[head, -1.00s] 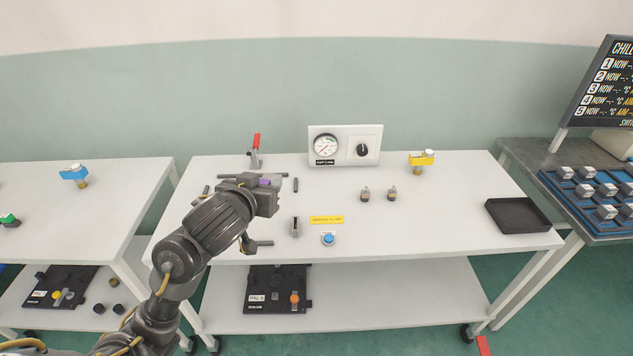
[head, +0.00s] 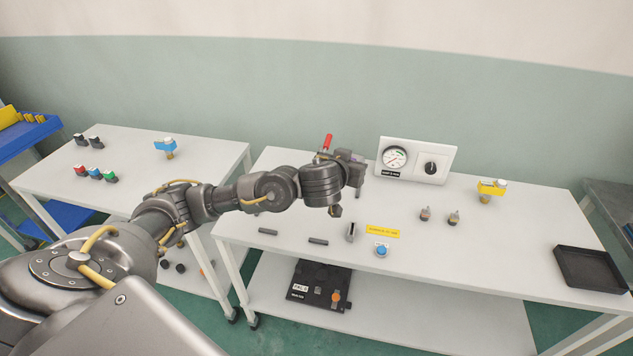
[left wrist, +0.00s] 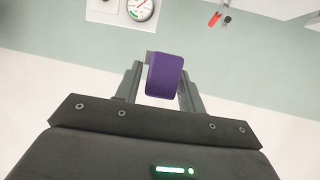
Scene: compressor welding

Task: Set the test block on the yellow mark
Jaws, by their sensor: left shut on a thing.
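A purple block (left wrist: 166,76) sits between the two fingers of my left gripper (left wrist: 160,82) in the left wrist view. The gripper is shut on it. In the head view my left gripper (head: 352,162) is over the back part of the middle table, left of the gauge panel. The block is only a small purple patch there. A yellow strip with dark lettering (head: 382,231) lies flat on the table, to the right of and nearer than the gripper. No block is on it. My right gripper is not in view.
A blue button (head: 381,250) and a small upright grey piece (head: 351,232) stand close to the yellow strip. The gauge panel (head: 416,160) is at the back, a red-handled clamp (head: 327,143) beside my gripper. A black tray (head: 591,269) lies at the right. The table between is mostly clear.

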